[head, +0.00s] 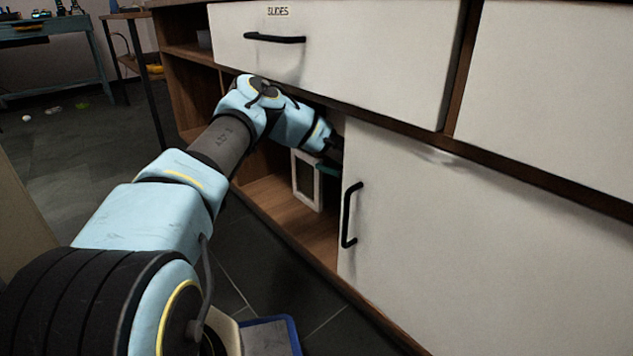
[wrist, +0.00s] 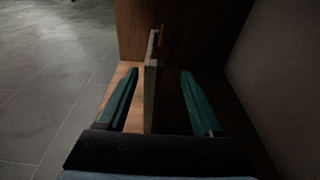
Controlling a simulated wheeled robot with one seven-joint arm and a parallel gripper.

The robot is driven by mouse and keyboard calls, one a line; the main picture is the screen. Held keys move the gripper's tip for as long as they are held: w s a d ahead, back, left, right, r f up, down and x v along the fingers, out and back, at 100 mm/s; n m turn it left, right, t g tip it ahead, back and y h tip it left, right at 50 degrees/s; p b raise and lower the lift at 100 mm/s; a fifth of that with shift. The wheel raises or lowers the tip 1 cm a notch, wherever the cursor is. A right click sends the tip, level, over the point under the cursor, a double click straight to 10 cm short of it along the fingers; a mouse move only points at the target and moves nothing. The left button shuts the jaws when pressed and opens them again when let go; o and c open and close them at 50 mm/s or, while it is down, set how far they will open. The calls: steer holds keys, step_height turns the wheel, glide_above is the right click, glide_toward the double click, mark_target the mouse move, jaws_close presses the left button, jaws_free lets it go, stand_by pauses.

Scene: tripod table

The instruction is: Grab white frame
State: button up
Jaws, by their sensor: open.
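The white frame (head: 307,181) stands upright on the wooden floor of the open cabinet compartment in the head view. In the wrist view the frame (wrist: 151,82) is seen edge-on as a thin pale upright strip. My gripper (wrist: 160,72) is open, with one teal finger on each side of the frame. The frame lies nearer the left finger, with a gap to the right finger. In the head view my gripper (head: 328,168) reaches into the compartment, partly hidden by the cabinet door. Whether a finger touches the frame cannot be told.
A white cabinet door (head: 440,250) with a black handle (head: 350,214) stands right of the opening. A white drawer (head: 340,50) is above my arm. A wooden panel (wrist: 185,30) is ahead in the wrist view. Tiled floor (wrist: 50,80) lies to the left.

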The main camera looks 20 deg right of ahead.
mark_target(307, 159)
steer(key=b+x, duration=0.3)
steer(key=x, duration=0.2)
steer(key=shift+w+a+f, duration=0.1)
steer(key=shift+a+f, duration=0.1)
steer(key=shift+f, duration=0.05)
steer(key=w+a+b, duration=0.1)
steer(key=w+f+b, duration=0.1)
steer(key=b, duration=0.1)
steer(key=shift+a, duration=0.4)
steer(key=shift+w+a+f+b, duration=0.1)
steer(key=shift+w+f+b, duration=0.3)
steer(key=shift+b, duration=0.85)
steer(key=shift+w+a+r+b, duration=0.15)
steer(key=shift+w+b, duration=0.25)
steer(key=shift+w+a+r+b, duration=0.25)
steer(key=shift+w+r+b, duration=0.05)
steer(key=shift+w+b, duration=0.05)
jaws_close()
